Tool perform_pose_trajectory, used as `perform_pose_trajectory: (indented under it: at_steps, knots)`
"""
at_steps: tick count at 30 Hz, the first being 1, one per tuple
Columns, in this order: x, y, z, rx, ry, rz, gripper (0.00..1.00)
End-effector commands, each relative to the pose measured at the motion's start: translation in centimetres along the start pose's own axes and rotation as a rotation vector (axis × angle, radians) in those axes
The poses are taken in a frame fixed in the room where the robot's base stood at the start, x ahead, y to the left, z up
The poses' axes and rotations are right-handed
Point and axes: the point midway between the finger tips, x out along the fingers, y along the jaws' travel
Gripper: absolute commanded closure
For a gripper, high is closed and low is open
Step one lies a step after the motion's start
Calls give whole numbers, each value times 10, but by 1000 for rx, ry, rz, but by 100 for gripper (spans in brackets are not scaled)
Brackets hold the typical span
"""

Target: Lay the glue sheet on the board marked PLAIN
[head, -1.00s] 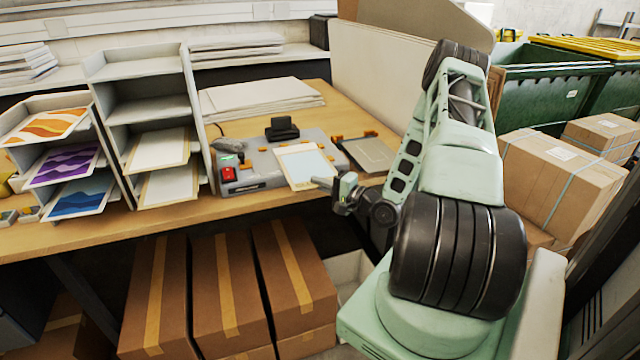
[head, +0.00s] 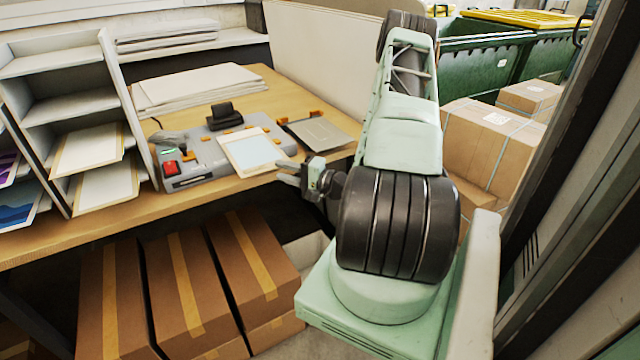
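A pale sheet with a light blue middle and cream edge (head: 252,153) lies over the front right of the grey laminator (head: 190,178). I cannot tell whether it is one sheet or a sheet on a board. My gripper (head: 280,171) is just off the sheet's right front corner, above the table's front edge. Its two fingers look apart, with nothing seen between them. Pale boards with tan edges lie in two lower compartments of the grey shelf (head: 143,130). No PLAIN marking is readable, and the glue sheet cannot be told by any label.
A dark grey plate with orange clips (head: 318,133) lies right of the laminator. A stack of white sheets (head: 195,88) lies behind it on the wooden table (head: 285,100). Brown cartons (head: 180,285) stand below the table. Cartons (head: 490,140) and green bins (head: 480,62) are at the right.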

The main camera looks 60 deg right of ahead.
Motion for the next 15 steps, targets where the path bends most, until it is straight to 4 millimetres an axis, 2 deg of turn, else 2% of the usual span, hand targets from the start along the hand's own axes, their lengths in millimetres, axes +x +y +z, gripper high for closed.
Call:
perform_pose_trajectory:
  at_steps: [1,9,15]
  knots:
    - [-13,3,-1,0,5,1,72]
    - [-75,3,-1,-1,5,1,72]
    - [-106,2,-1,0,2,0,72]
